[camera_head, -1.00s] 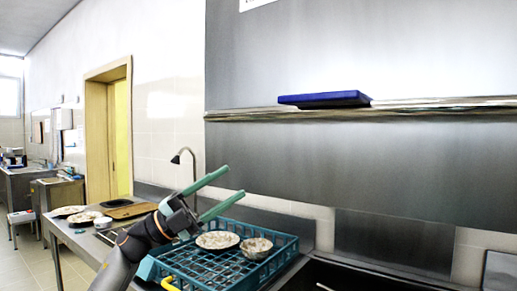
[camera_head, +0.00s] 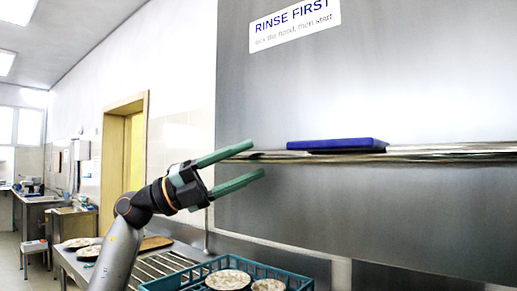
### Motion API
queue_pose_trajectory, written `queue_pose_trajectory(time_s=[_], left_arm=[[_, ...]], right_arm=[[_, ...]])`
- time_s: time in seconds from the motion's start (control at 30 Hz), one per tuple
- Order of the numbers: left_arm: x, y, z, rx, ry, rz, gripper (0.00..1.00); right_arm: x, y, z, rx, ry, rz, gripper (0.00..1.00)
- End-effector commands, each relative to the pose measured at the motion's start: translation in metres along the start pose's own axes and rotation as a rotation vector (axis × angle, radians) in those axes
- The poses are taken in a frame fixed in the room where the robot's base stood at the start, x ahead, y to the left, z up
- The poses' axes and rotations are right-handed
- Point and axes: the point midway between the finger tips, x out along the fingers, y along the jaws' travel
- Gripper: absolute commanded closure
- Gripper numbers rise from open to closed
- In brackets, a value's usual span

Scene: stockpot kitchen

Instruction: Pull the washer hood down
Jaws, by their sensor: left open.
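The washer hood (camera_head: 420,75) is a large grey steel box filling the right of the head view. It is raised, with a gap between its lower edge and the rack below. A shiny bar (camera_head: 440,154) runs across its front, and a flat blue piece (camera_head: 335,144) sits on the bar. My left gripper (camera_head: 256,160) is open and empty at the left end of the bar. Its green fingers appear above and below the bar, left of the blue piece; I cannot tell whether they touch it. My right gripper is out of view.
A teal dish rack (camera_head: 190,280) with patterned dishes (camera_head: 228,279) stands below the hood. A steel counter with more dishes is at left. A sign (camera_head: 295,25) is on the hood. A doorway and another counter are farther left.

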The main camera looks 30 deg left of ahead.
Motion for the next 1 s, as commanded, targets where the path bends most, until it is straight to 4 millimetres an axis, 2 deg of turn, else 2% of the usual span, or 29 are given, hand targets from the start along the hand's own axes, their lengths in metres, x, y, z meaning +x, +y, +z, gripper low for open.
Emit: queue_pose_trajectory(time_s=[0.03, 0.2, 0.57, 1.0], left_arm=[[0.009, -0.003, 0.000, 0.001, 0.003, -0.004, 0.41], [0.025, -0.002, 0.000, -0.001, 0.000, -0.003, 0.41], [0.029, 0.000, 0.000, -0.001, 0.000, -0.001, 0.41], [0.029, 0.000, 0.000, -0.001, 0.000, -0.001, 0.90]], right_arm=[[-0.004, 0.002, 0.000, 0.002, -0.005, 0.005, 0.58], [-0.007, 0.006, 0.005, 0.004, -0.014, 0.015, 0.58], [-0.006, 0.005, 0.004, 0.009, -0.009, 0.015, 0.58], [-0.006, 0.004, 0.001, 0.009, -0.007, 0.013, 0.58]])
